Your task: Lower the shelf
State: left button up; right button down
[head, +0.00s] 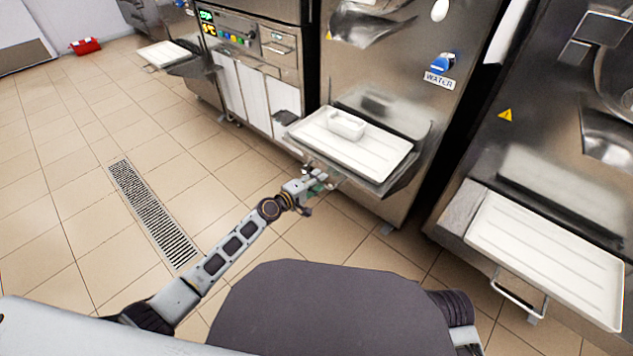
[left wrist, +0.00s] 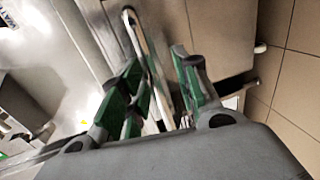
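The metal shelf (head: 383,186) juts out from the front of the middle freezer. It carries a white tray (head: 375,158) with a small white container (head: 346,124) on it. My left gripper (head: 312,184) is low at the shelf's front left edge. In the left wrist view, the fingers of my left gripper (left wrist: 160,92) are apart, with green pads. A shiny metal handle bar (left wrist: 144,50) runs between them. I cannot tell whether either pad touches the bar. In the head view the gripper mostly hides this handle. My right gripper is out of view.
A second freezer (head: 545,120) stands at the right, with a shelf, a white tray (head: 540,255) and a front handle (head: 517,296). A control-panel machine (head: 255,60) stands at the back left. The tiled floor at left is open, with a drain grate (head: 150,212).

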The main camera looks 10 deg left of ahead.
pick_arm(q)
jog(key=shift+s+a, duration=0.1)
jog(key=v, duration=1.1)
jog(key=shift+s+a, duration=0.2)
jog(key=shift+s, duration=0.1)
jog(key=shift+r, duration=0.1)
dwell(0.6)
